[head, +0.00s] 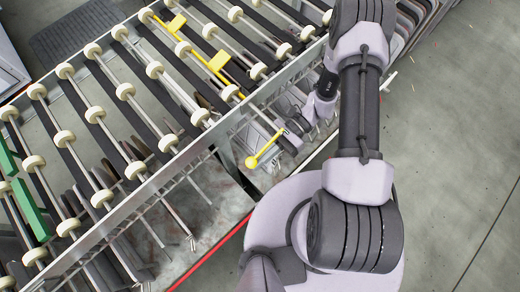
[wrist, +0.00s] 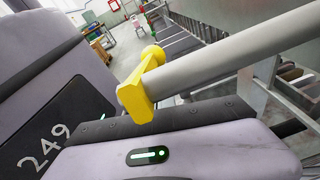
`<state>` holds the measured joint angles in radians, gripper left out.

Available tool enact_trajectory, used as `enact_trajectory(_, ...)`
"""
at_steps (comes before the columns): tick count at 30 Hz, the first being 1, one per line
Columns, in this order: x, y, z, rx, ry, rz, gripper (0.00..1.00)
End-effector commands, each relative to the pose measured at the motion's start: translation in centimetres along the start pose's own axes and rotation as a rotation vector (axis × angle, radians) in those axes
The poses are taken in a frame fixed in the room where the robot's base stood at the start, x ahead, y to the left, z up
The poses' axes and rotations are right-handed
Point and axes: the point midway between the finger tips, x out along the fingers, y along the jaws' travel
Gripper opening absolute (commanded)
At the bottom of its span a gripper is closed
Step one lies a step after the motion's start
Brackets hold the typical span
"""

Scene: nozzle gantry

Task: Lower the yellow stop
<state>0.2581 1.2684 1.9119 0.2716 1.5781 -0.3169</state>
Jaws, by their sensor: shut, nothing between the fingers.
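The yellow stop (head: 218,61) is a long yellow bar with two flat yellow flags, lying along the roller bed in the head view. Near the bed's front edge, a yellow lever with a round knob (head: 252,162) sticks out toward the lower left. In the wrist view, a yellow lever piece (wrist: 138,97) sits at the end of a thick grey rod, with a rounded yellow end behind it. My gripper (head: 288,141) is shut and empty, close beside the lever's upper end. Whether it touches the lever is unclear.
The roller bed (head: 120,90) with cream wheels and dark strips fills the left of the head view. Its metal side rail (head: 150,187) runs close by my arm. Green blocks (head: 32,208) lie at far left. Open concrete floor (head: 450,150) is at right.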

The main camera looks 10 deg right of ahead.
Motion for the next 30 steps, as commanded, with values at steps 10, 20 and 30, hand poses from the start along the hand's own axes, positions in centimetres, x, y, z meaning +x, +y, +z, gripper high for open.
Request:
enact_trajectory(10,0.1,-0.1,-0.6,0.000,0.000,0.000,0.00)
enact_trajectory(20,-2.6,-0.5,-4.9,-0.002,0.002,-0.002,0.00)
enact_trajectory(30,-8.1,-0.8,-6.9,-0.001,0.001,0.002,0.00)
